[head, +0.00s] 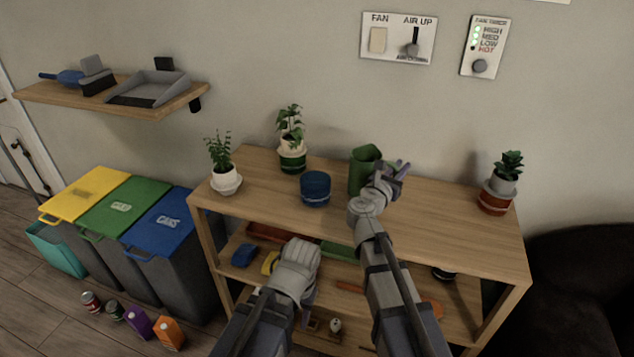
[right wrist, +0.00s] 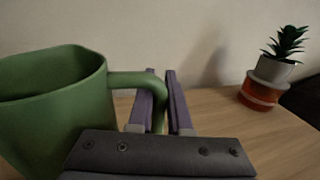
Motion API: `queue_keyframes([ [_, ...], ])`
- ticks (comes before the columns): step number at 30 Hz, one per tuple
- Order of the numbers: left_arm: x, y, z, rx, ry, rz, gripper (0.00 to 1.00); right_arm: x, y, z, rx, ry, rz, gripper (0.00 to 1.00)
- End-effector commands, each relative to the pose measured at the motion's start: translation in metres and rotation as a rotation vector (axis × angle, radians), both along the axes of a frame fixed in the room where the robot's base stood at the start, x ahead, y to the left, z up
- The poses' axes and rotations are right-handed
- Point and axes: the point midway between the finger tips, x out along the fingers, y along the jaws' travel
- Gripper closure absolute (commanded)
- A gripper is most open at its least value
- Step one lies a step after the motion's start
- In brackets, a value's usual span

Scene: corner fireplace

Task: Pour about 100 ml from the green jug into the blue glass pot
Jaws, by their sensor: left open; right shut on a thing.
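The green jug (head: 364,167) stands upright on the wooden shelf top, or very close above it; I cannot tell which. In the right wrist view the jug (right wrist: 50,110) fills the left side, its handle reaching right between my fingers. My right gripper (head: 401,170) is shut on that handle; its purple fingers (right wrist: 160,100) lie either side of it. The blue glass pot (head: 316,188) stands on the shelf top, left of the jug and apart from it.
Potted plants stand on the shelf top (head: 440,210): two at the left (head: 224,180) (head: 291,155) and one at the right (head: 499,190). Lower shelves hold several small items. Bins (head: 125,205) stand left of the unit. A dark armchair (head: 580,290) is at the right.

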Motion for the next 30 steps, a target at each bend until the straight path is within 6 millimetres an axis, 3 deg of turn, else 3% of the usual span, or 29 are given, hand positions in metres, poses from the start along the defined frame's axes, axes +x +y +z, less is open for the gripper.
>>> queue_keyframes([
  [14, 0.000, 0.000, 0.000, 0.000, 0.000, 0.000, 0.50, -0.001, 0.004, 0.004, -0.030, -0.005, 0.002, 1.00],
  [30, 0.000, 0.000, -0.009, 0.000, 0.000, 0.000, 0.50, -0.004, 0.030, 0.038, -0.323, -0.039, 0.001, 1.00],
])
